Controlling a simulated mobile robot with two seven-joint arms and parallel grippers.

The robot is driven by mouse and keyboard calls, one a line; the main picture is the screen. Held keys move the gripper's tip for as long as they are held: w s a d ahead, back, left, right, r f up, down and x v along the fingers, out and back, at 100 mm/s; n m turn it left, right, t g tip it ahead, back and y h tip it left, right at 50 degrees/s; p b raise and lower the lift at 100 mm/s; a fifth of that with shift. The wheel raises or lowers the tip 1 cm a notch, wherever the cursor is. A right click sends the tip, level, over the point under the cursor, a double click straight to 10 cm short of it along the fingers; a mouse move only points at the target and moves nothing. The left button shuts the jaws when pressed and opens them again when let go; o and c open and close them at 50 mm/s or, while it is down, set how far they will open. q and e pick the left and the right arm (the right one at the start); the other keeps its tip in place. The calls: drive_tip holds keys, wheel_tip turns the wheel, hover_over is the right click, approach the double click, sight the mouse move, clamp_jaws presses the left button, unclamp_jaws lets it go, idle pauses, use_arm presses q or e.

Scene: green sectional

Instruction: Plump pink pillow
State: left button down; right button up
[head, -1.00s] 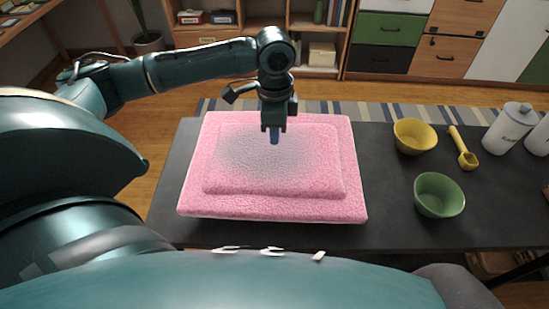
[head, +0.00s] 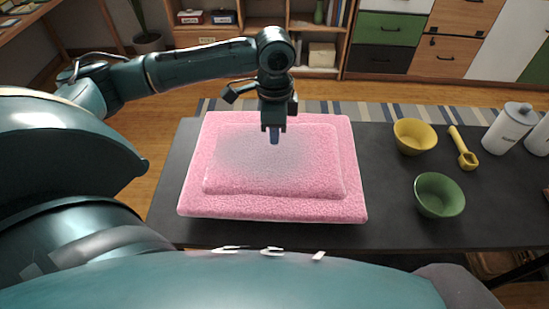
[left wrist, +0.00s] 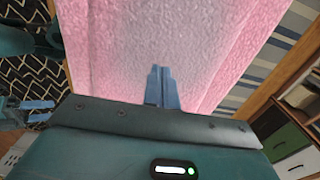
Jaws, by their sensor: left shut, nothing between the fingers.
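The pink pillow (head: 265,175) is a smaller fuzzy cushion with a greyish patch at its middle. It lies on a larger pink fuzzy pad (head: 270,210) on the dark table. My left gripper (head: 274,139) points down over the far part of the pillow, with its fingers shut and empty. In the left wrist view its blue fingertips (left wrist: 160,80) are together over the pillow's pale surface (left wrist: 160,30). I cannot tell whether the tips touch it.
On the dark table (head: 385,225), right of the pad, stand a yellow bowl (head: 415,137), a green bowl (head: 439,195), a yellow scoop (head: 463,149) and a white canister (head: 510,128). Bare tabletop lies between pad and bowls. Shelves and cabinets stand behind.

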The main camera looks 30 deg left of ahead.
use_arm(q)
drive_tip(key=shift+f, duration=0.4)
drive_tip(key=shift+f, duration=0.5)
drive_tip(key=shift+p, duration=0.35)
idle(0.8)
drive_tip(key=shift+s+f, duration=0.1)
drive_tip(key=shift+f, duration=0.05)
idle(0.9)
drive_tip(key=shift+p, duration=0.3)
wheel_tip(320, 180, up, 2)
drive_tip(key=p, duration=0.3)
drive_tip(key=shift+f, duration=0.1)
drive_tip(key=shift+f, duration=0.35)
